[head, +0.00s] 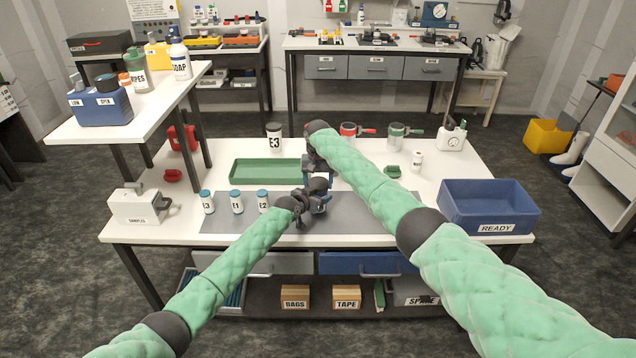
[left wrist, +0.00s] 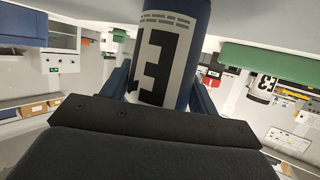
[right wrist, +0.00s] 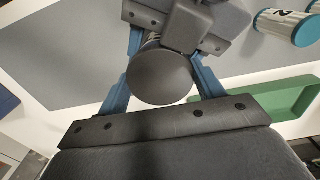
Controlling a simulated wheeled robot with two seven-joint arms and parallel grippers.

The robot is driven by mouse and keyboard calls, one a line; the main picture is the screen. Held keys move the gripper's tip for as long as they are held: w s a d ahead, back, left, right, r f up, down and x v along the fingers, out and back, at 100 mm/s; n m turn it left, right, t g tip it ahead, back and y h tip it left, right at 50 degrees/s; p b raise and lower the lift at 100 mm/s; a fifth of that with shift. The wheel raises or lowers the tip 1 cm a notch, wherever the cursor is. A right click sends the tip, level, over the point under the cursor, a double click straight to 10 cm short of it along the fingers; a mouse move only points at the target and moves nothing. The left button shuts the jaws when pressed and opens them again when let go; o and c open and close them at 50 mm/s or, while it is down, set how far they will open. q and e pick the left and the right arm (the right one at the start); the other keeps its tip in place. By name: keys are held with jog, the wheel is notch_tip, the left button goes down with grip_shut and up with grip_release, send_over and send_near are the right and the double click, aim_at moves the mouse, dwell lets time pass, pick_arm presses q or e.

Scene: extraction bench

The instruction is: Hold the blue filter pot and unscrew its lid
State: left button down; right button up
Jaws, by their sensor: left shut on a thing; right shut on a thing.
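The blue filter pot (left wrist: 165,55) fills the middle of the left wrist view; it is dark blue with a pale label and large black characters. My left gripper (head: 312,204) is shut on its body, with a blue finger on each side. The dark grey round lid (right wrist: 162,78) shows end-on in the right wrist view. My right gripper (head: 318,168) is shut on this lid, its blue fingers on either side. In the head view the two grippers meet above the grey mat and mostly hide the pot. I cannot tell how far the lid is turned.
The grey mat (head: 375,220) lies below, with several blue-capped jars (head: 237,202) at its left. A green tray (head: 240,172) lies behind them. A blue READY crate (head: 488,208) stands right. A white E3 canister (head: 275,138) and red and green handled pots (head: 397,136) stand at the back.

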jog(key=shift+w+d+r, duration=0.1)
jog(key=o, duration=1.1)
jog(key=shift+r, duration=2.15)
jog(key=shift+c, duration=0.5)
jog(key=shift+w+r, duration=0.15)
jog(key=shift+r, duration=0.4)
jog(key=shift+w+r, duration=0.15)
jog(key=shift+r, duration=0.4)
jog(key=r+m, duration=0.1)
jog(key=m, duration=0.1)
jog(key=shift+s+r+m, duration=0.1)
jog(key=shift+m, duration=0.3)
jog(key=m, duration=0.5)
jog(key=shift+s+r+m, duration=0.15)
jog(key=shift+s+m, duration=0.05)
jog(key=shift+m, duration=0.2)
jog(key=shift+f, duration=4)
jog(key=shift+c, duration=0.3)
